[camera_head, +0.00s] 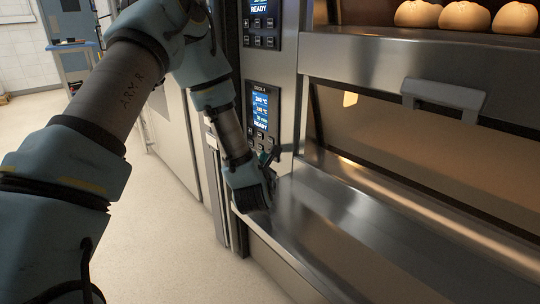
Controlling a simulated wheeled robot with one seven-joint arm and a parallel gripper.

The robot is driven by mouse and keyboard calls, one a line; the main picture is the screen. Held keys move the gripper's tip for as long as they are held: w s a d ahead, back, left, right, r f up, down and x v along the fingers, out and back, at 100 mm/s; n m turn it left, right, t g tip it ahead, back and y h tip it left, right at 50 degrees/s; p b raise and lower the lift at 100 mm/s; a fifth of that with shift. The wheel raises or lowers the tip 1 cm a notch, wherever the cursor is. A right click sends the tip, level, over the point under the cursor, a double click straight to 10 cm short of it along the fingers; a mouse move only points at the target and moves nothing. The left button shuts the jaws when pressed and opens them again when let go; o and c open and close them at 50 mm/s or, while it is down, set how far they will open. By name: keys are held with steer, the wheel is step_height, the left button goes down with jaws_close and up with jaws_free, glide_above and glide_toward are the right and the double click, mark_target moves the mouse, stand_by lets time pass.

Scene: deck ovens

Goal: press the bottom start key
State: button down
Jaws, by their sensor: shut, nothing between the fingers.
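The lower control panel (263,112) is on the steel oven front, left of the lower deck, with a blue lit screen that reads READY. Its keys (260,135) are in rows below the screen. My gripper (270,153) is shut and empty, right at the lower part of this panel. It and my wrist cover the lowest keys, so the bottom start key cannot be made out. I cannot tell whether the fingertips touch the panel. An upper control panel (262,22), also reading READY, is higher on the same front.
A steel ledge (330,230) runs along the oven front just right of my wrist. The lower deck door (400,140) with a grey handle (443,96) is at the right. Buns (465,17) sit in the upper deck. The floor (165,235) at left is clear.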

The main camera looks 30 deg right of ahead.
steer(key=shift+d, duration=0.35)
stand_by(0.5)
stand_by(0.3)
steer(key=shift+s+a+b, duration=0.1)
steer(key=shift+a+b, duration=0.25)
steer(key=shift+a, duration=0.4)
steer(key=shift+a, duration=0.1)
steer(key=a, duration=0.2)
steer(key=s+a+b, duration=0.1)
steer(key=a, duration=0.1)
steer(key=shift+a, duration=0.35)
stand_by(0.4)
